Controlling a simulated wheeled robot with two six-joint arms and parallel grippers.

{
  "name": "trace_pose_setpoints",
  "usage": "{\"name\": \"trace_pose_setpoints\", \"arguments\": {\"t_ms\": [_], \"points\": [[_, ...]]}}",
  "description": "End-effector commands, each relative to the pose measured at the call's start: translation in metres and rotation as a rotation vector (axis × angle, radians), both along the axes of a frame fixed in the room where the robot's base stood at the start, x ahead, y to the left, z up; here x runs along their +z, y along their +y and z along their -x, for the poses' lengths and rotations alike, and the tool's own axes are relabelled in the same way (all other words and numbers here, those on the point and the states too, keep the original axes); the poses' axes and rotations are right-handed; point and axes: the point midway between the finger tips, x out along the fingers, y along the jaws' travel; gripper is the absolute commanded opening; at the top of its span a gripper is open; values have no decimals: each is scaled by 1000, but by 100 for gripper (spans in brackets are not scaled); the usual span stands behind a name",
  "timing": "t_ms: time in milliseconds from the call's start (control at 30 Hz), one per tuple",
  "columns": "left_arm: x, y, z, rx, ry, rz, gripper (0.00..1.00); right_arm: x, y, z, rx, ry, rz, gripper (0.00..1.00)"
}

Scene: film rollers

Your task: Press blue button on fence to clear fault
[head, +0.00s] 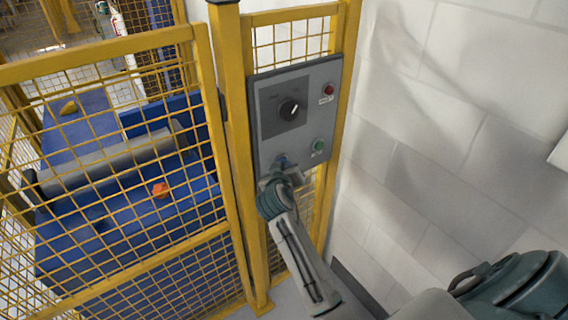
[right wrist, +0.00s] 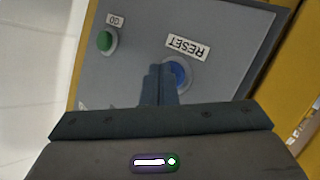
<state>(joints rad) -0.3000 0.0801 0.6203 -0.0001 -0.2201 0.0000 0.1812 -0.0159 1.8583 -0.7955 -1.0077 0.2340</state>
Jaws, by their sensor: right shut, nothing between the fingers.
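A grey control panel (head: 262,135) is mounted on the yellow fence. Its blue button (right wrist: 180,74) sits beside a RESET label (right wrist: 188,47) in the right wrist view. In the head view the blue button (head: 283,160) shows near the panel's bottom, just above my right gripper (head: 277,172). My right gripper (right wrist: 160,82) is shut and empty, its fingertips in front of the blue button's edge and overlapping it in the wrist view. I cannot tell whether they touch it. My left gripper is not in view.
The panel also carries a green button (head: 318,146), a red button (head: 329,89) and a black rotary knob (head: 289,109). A white block wall (head: 430,130) stands to the right. Behind the yellow mesh fence are a grey roller (head: 110,163) and blue machinery (head: 75,130).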

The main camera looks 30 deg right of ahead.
Motion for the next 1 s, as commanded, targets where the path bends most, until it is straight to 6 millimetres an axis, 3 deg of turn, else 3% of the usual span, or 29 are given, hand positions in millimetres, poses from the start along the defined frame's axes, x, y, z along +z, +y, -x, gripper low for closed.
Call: {"name": "trace_pose_setpoints", "arguments": {"t_ms": [367,1000], "points": [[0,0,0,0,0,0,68,1,0,-1,1,-2,0,0],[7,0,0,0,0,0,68,1,-1,16,0,-1,0,0]]}}
